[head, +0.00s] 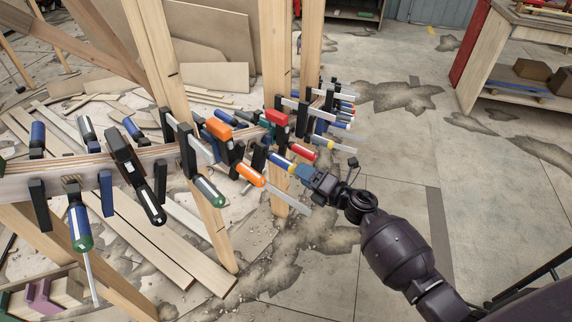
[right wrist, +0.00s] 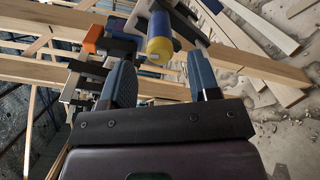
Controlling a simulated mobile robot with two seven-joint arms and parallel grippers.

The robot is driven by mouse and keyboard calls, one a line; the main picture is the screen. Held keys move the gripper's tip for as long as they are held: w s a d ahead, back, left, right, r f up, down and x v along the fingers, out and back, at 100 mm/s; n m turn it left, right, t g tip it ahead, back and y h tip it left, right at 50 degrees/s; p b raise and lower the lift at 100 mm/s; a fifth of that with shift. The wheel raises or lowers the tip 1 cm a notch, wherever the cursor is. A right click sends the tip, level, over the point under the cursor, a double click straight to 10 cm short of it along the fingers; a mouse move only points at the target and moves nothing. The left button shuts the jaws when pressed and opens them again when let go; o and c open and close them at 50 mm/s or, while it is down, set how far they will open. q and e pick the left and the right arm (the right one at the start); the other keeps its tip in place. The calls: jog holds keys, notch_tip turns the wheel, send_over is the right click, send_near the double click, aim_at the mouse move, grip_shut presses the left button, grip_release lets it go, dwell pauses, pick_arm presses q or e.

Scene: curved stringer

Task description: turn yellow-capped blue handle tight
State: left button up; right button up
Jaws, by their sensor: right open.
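The blue handle (head: 278,158) with a yellow cap (head: 292,167) belongs to a clamp on the curved wooden stringer (head: 95,170). In the head view it points right and down toward my right gripper (head: 304,172). In the right wrist view the yellow cap (right wrist: 160,49) faces the camera, with the blue handle (right wrist: 161,22) behind it. My right gripper's fingers stand apart, and the cap shows in the gap just beyond the fingertips. I cannot tell whether either finger touches it. My left gripper is not in view.
Several other clamps crowd the stringer, among them an orange handle (head: 250,175) and a red handle (head: 301,150) close by. Upright wooden posts (head: 278,60) stand behind. Loose boards (head: 150,245) lie on the floor. Floor to the right is open.

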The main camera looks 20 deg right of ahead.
aim_at(287, 164)
jog(key=x, duration=0.6)
jog(key=shift+w+a+b, duration=0.15)
jog(key=shift+w+b, duration=0.1)
jog(key=shift+b, duration=0.1)
jog(key=c, duration=0.9)
jog(key=shift+r+m+p, duration=0.15)
jog(key=shift+m+p, duration=0.15)
jog(key=shift+m, duration=0.5)
jog(key=o, duration=0.9)
